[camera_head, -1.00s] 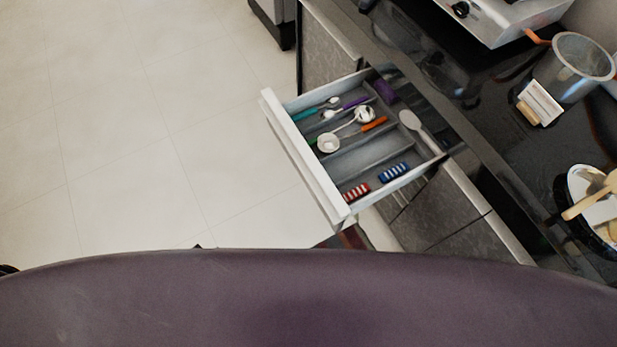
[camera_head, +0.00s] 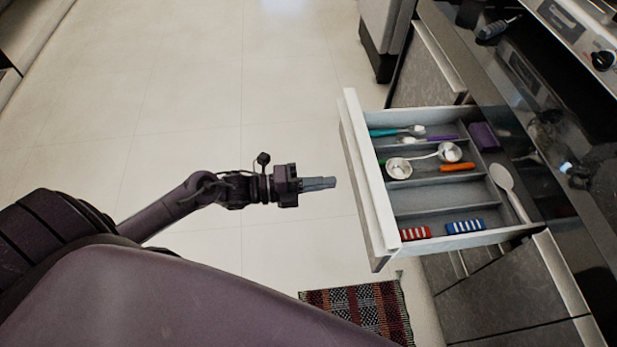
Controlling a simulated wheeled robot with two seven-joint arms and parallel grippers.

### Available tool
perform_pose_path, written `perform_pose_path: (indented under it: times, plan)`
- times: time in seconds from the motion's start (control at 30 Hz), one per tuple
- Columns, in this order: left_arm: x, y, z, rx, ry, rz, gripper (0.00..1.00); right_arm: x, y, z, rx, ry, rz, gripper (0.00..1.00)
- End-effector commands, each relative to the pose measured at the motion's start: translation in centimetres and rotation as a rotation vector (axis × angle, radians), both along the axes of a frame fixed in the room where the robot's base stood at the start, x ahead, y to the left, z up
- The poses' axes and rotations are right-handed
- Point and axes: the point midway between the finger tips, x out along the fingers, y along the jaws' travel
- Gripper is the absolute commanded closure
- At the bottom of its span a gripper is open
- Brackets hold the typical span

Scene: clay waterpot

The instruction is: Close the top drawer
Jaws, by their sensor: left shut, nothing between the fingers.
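The top drawer (camera_head: 366,185) is pulled open from the dark counter on the right. Its white front panel faces left. Inside are compartments with teal and purple-handled utensils, metal ladles, an orange handle, a purple block, and a red and a blue striped item. My left gripper (camera_head: 326,184) is shut and empty, pointing right at the drawer front. It appears a small gap to the left of the panel, around mid-length of it. My right gripper does not show.
A patterned rug (camera_head: 360,308) lies on the floor below. The tiled floor (camera_head: 190,100) to the left is clear.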

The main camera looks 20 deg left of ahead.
Motion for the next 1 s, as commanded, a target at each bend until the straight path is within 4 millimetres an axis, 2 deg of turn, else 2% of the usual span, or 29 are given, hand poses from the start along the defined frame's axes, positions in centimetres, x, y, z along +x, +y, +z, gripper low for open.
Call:
perform_pose_path:
  times: [0.2, 0.3, 0.43, 0.6, 1.0]
  plan:
    - [2.8, -3.9, 0.1, -0.004, -0.001, 0.002, 1.00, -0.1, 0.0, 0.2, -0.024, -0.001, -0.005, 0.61]
    - [3.7, -5.3, 0.1, -0.004, 0.000, 0.003, 1.00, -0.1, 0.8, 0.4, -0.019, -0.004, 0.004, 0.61]
    - [4.5, -6.6, 0.0, -0.003, 0.002, 0.002, 1.00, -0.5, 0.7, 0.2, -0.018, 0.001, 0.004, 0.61]
    - [5.0, -7.3, -0.1, 0.001, 0.003, 0.002, 1.00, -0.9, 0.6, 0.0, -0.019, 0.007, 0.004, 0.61]
    - [5.1, -7.4, -0.1, 0.001, 0.003, 0.002, 1.00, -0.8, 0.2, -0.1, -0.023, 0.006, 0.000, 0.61]
